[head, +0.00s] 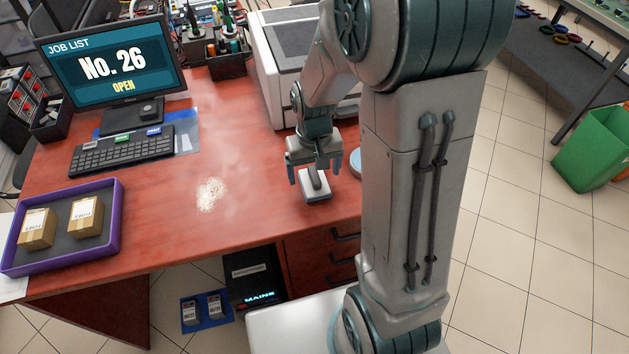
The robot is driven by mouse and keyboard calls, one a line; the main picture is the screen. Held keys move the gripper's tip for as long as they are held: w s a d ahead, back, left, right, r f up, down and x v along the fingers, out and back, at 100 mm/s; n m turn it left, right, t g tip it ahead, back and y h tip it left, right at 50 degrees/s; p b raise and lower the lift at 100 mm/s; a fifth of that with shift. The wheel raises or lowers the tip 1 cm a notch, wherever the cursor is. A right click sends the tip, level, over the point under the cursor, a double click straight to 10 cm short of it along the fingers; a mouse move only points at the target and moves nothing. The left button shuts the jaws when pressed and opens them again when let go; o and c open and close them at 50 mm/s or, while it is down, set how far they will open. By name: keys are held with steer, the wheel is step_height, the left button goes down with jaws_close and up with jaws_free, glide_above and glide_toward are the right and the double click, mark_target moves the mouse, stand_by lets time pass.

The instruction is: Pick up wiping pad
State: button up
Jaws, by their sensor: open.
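The wiping pad (315,192) is a pale block with a dark upright grip on top. It rests on the red-brown desk (240,230) near its front right part. My gripper (317,177) is open and points down right over the pad, with a finger on each side of the grip. I cannot tell whether the fingers touch it. The lower ends of the fingers are partly hard to make out against the pad.
A pale powdery patch (210,194) lies mid-desk. A purple tray (112,228) with two boxes is at left. A keyboard (122,150) and monitor (110,65) stand behind. A white machine (272,70) is behind my arm. A round blue-rimmed thing (355,163) is right of the pad.

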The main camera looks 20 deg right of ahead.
mark_target(315, 175)
steer(key=f, duration=0.3)
steer(key=w+f, duration=0.1)
steer(key=shift+w+d+f, duration=0.1)
steer(key=shift+d+f, duration=0.15)
steer(key=shift+f, duration=0.1)
steer(key=c, duration=1.1)
